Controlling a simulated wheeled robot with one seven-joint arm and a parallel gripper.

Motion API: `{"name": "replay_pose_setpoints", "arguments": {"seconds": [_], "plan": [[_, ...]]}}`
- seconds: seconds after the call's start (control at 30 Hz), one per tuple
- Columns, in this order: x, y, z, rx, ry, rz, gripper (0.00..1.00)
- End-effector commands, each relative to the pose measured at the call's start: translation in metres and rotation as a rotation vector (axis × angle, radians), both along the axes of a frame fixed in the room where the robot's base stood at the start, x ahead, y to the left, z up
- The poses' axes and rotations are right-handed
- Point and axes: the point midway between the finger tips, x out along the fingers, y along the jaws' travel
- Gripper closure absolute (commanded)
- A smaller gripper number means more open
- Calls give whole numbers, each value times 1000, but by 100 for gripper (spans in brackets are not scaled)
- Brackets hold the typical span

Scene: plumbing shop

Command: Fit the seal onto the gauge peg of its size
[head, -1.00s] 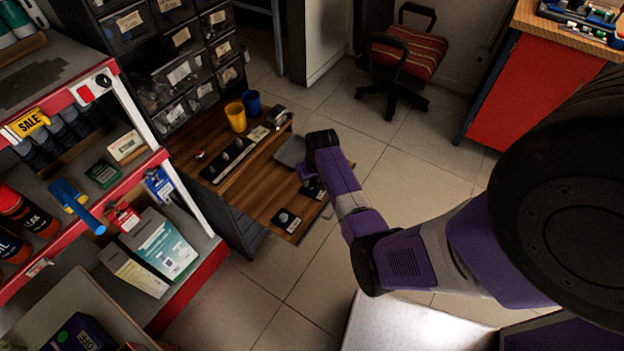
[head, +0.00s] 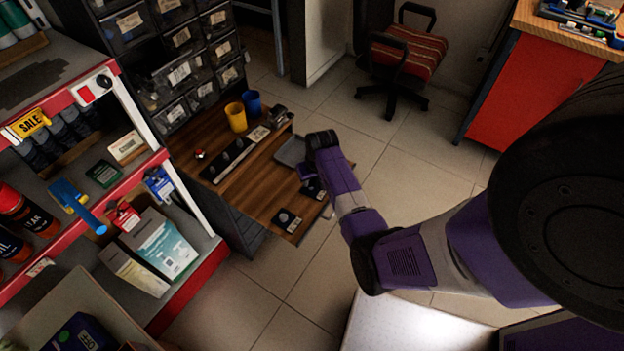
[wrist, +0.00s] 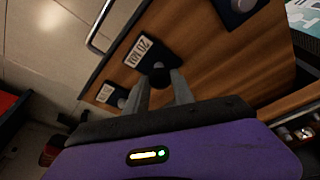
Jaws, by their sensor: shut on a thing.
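My gripper (wrist: 162,90) is over the wooden bench in the wrist view, its two grey fingers shut on a small dark round thing, the seal (wrist: 158,76). The seal sits beside a white label card (wrist: 146,50); I cannot tell whether a peg is under it. One gauge peg (wrist: 243,5) on a dark base is at the top right, and another (wrist: 122,103) is left of the fingers. In the head view, a gauge peg (head: 284,216) stands on a dark base near the front of the lower bench level. My arm hides the fingertips there.
A dark strip with several small parts (head: 228,160) lies on the upper bench level. A metal rail (wrist: 96,38) edges the bench. Stocked shelves (head: 150,165) stand left.

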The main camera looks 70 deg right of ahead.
Motion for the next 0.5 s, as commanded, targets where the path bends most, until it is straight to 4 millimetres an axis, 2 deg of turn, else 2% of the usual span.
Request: {"name": "replay_pose_setpoints", "arguments": {"seconds": [0.5], "plan": [[0,0,12,0,0,0,100]]}}
